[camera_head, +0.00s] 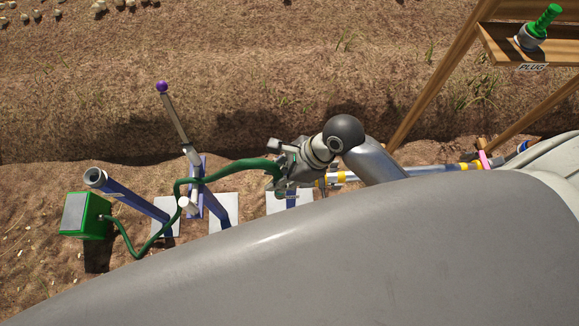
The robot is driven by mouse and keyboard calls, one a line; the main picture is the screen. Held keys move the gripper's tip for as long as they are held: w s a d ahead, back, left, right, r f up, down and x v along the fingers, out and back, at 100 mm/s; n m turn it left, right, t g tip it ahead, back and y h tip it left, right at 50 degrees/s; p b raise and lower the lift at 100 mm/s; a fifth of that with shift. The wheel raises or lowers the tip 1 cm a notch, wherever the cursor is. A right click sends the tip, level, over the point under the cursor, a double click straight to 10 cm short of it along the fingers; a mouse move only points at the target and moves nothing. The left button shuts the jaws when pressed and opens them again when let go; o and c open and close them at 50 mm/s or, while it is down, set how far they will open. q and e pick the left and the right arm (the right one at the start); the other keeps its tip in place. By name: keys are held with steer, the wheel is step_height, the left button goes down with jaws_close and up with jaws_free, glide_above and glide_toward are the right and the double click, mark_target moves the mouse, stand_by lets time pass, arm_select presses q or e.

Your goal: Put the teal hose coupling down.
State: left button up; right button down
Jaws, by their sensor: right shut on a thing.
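My right gripper (279,168) is near the middle of the head view, small and seen from above. It is shut on the teal hose coupling (274,181), at the right end of a green hose (232,168). The fingers and wrist hide most of the coupling. The hose runs left in a raised curve, passes a blue post, dips to the ground and rises to a green box (85,215) with a grey panel. A blue stand with a pale foot is just below the gripper; I cannot tell whether the coupling touches it. My left gripper is not in view.
A lever with a purple knob (162,86) stands left of the gripper. A slanted blue pipe (135,200) has an open grey end. A wooden stand (440,80), upper right, holds a green plug (541,25) above a "PLUG" label. A large grey surface hides the lower right.

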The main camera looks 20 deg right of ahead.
steer(key=shift+w+d, duration=0.15)
steer(key=w+d+f, duration=0.5)
steer(key=w+f, duration=0.7)
steer(key=shift+w+d+f+p, duration=0.15)
steer(key=shift+w+f+p, duration=0.05)
steer(key=shift+f+p, duration=0.15)
steer(key=shift+f, duration=0.3)
steer(key=c, duration=1.2)
jaws_free()
